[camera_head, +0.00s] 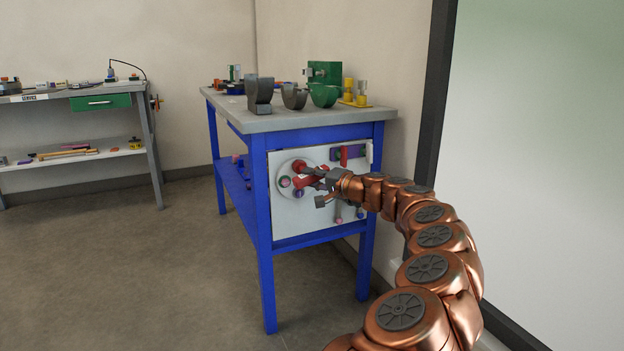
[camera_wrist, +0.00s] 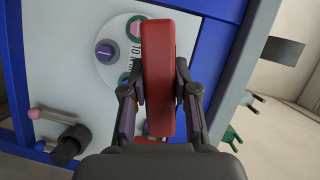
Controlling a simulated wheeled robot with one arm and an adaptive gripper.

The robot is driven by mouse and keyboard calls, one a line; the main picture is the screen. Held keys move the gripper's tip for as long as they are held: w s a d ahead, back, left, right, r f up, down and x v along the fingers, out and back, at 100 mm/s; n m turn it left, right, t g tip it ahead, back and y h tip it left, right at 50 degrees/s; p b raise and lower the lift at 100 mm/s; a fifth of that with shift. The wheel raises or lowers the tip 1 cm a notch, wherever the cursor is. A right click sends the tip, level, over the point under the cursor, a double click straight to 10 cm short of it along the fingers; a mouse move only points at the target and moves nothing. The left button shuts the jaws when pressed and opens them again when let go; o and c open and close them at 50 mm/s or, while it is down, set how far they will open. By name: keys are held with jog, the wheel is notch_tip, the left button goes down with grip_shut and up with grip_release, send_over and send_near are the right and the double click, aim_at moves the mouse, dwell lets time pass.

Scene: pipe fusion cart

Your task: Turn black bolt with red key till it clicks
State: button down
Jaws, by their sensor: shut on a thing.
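My gripper (camera_head: 322,187) is at the white panel on the side of the blue bench, shut on the red key (camera_wrist: 158,75). In the wrist view the key stands between both fingers (camera_wrist: 160,88) and crosses the edge of the white round plate (camera_wrist: 103,68). The red key also shows in the head view (camera_head: 308,176), in front of the plate. A purple bolt (camera_wrist: 106,52) and green-ringed bolts (camera_wrist: 134,26) sit on the plate. I cannot make out the black bolt; the key and gripper hide part of the plate. Whether the key engages a bolt cannot be told.
A pink-tipped rod (camera_wrist: 50,116) and a black cylinder-ended piece (camera_wrist: 70,142) stick out of the panel beside the plate. The bench top (camera_head: 290,121) carries grey and green clamps. A wall and dark frame (camera_head: 434,95) stand close at the right. The floor at left is clear.

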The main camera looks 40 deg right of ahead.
jog(key=shift+m+t+b, duration=1)
jog(key=shift+m+b, duration=1.05)
jog(key=shift+m, duration=0.65)
jog(key=shift+r, duration=0.1)
jog(key=shift+m+t, duration=0.7)
jog(key=shift+m, duration=1)
jog(key=shift+m+h, duration=0.3)
jog(key=shift+h, duration=0.1)
jog(key=shift+s+n, duration=0.1)
jog(key=shift+n, duration=0.6)
jog(key=shift+s+a, duration=0.35)
jog(key=shift+s, duration=0.55)
jog(key=shift+s+a, duration=0.3)
jog(key=shift+s, duration=0.6)
jog(key=shift+s, duration=0.2)
